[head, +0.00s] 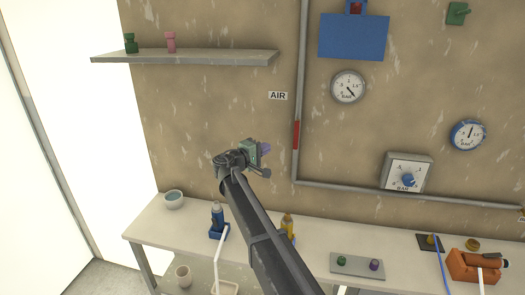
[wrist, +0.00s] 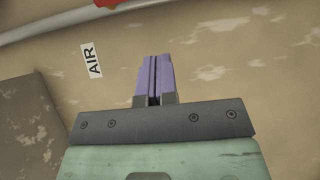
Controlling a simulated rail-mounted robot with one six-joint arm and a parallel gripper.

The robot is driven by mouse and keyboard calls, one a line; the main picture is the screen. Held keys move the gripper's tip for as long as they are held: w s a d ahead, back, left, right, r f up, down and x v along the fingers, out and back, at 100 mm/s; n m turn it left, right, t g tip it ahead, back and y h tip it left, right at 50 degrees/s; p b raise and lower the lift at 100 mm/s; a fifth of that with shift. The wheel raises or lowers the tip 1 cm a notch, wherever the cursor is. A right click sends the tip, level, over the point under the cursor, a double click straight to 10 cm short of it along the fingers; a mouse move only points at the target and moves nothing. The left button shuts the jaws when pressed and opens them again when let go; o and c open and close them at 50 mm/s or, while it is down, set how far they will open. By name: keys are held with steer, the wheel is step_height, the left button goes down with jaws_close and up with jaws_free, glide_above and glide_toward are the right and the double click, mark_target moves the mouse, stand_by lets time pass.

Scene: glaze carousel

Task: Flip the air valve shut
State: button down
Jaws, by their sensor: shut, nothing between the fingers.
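The air valve shows as a red lever (head: 296,135) on the grey vertical pipe, below and right of the AIR sign (head: 278,96). The lever lies in line with the pipe. In the wrist view only a bit of red (wrist: 118,2) shows at the top edge, and the AIR sign (wrist: 91,62) is at the left. My gripper (head: 266,148) is left of the lever in the head view, apart from it in the picture. Its purple fingers (wrist: 154,78) are shut together with nothing between them. My gripper's distance from the wall is hard to tell.
The grey pipe (head: 303,60) runs down the wall, then right past a dial box (head: 407,172). A round gauge (head: 348,87) and blue panel (head: 353,37) are right of it. A shelf (head: 190,58) is upper left. Below, the bench (head: 160,222) holds bottles and cups.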

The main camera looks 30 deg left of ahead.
mark_target(297, 133)
steer(key=w+d, duration=0.5)
steer(key=w, duration=0.2)
steer(key=shift+d, duration=0.3)
